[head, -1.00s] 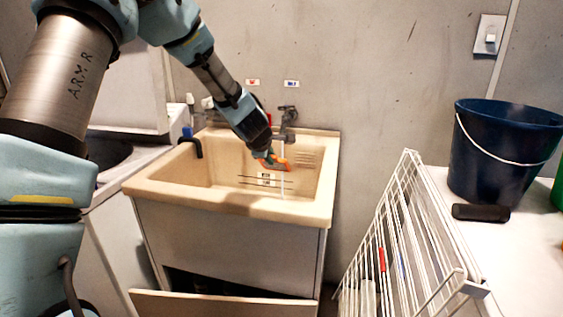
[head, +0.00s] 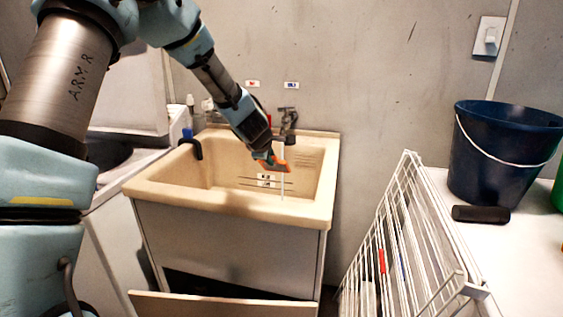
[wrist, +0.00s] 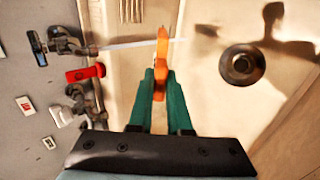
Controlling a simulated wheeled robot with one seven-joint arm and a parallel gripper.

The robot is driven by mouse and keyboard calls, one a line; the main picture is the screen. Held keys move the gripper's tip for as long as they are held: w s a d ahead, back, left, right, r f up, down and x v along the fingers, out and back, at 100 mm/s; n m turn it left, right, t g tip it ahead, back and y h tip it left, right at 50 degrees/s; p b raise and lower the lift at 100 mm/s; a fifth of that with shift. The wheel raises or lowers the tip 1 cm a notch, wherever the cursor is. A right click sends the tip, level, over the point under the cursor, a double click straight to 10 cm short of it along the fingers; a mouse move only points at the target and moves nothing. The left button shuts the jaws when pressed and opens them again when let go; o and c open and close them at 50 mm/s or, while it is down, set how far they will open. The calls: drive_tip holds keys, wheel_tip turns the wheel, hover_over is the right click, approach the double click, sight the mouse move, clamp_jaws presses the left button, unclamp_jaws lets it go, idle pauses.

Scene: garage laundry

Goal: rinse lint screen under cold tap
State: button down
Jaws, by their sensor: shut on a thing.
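My gripper (head: 270,160) is over the cream sink (head: 200,200), its teal fingers (wrist: 160,100) shut on a thin orange-edged piece, which I take to be the lint screen (wrist: 160,62). In the wrist view it is seen nearly edge-on, so its mesh face is hidden. The tap (head: 288,118) is on the back wall and runs a thin white water stream (wrist: 125,44). The stream meets the orange piece in the wrist view. In the head view, it runs down beside or behind the piece (head: 285,166) into the basin.
A red-handled tap (wrist: 85,73) is beside the running one. Red (head: 252,83) and blue (head: 292,85) labels mark the wall. The drain (wrist: 240,65) lies in the basin. A wire rack (head: 410,240) and navy bucket (head: 500,150) stand to the right.

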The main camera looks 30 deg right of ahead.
wheel_tip(320, 180, up, 10)
drive_tip(key=s+a+p, duration=0.2)
drive_tip(key=s+p, duration=0.1)
drive_tip(key=p, duration=0.2)
drive_tip(key=shift+a+p, duration=0.4)
idle(0.6)
